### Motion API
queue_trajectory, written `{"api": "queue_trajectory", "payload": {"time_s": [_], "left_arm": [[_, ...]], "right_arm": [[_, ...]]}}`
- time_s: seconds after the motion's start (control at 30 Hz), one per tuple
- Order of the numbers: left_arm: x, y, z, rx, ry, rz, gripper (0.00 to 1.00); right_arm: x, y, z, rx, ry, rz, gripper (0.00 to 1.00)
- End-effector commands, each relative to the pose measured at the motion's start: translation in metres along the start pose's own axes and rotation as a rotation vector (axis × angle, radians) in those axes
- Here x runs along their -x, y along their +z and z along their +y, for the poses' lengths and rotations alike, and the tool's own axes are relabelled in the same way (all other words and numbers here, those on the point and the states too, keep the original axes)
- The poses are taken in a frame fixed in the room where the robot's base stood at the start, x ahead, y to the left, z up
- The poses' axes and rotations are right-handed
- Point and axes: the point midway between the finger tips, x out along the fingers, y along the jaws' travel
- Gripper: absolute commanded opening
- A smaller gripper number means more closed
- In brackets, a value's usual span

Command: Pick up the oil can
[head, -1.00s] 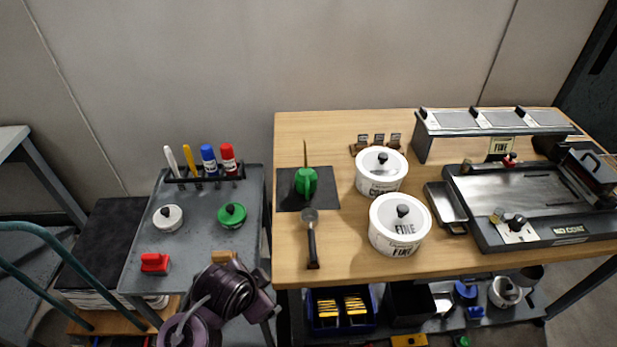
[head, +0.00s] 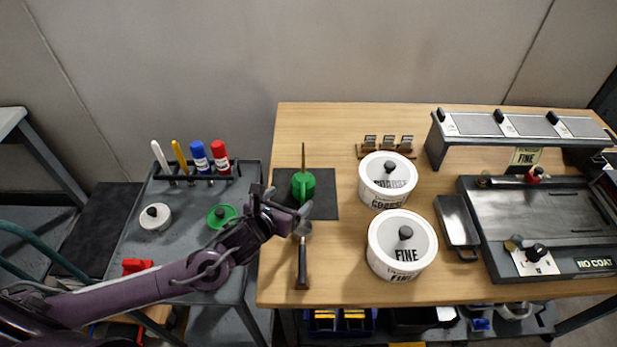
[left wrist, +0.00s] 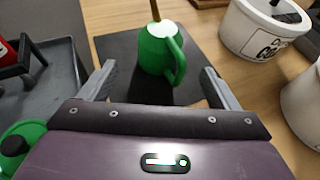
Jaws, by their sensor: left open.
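The green oil can (head: 303,187) with a thin brass spout stands upright on a dark mat (head: 325,204) at the left end of the wooden table. It also shows in the left wrist view (left wrist: 155,50), its handle turned towards the lower right. My left gripper (head: 285,202) is open, just in front of the can. In the left wrist view its two fingers (left wrist: 155,82) lie on either side of the can's near side, with a gap to it, and hold nothing. My right gripper is not in view.
Beside the mat lies a dark-handled tool (head: 302,265). White lidded tubs (head: 387,180) and (head: 402,245) stand to the right. On the grey cart (head: 130,245) are a marker rack (head: 195,172) and a green-lidded pot (head: 221,215). The table's back left is clear.

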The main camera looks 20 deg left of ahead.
Motion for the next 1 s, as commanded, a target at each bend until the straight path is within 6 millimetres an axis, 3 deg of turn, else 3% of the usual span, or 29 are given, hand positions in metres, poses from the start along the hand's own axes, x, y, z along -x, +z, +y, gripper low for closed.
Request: {"api": "queue_trajectory", "payload": {"time_s": [0.37,0.63,1.0], "left_arm": [[-0.035,0.005,0.002,-0.055,-0.003,-0.012,0.84],[-0.071,0.006,0.001,-0.054,-0.002,-0.012,0.84],[-0.079,0.005,0.001,-0.054,-0.004,-0.01,0.81]], "right_arm": [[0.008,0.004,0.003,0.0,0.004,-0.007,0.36],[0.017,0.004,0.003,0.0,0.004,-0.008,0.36],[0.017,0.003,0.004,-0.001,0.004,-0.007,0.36]]}}
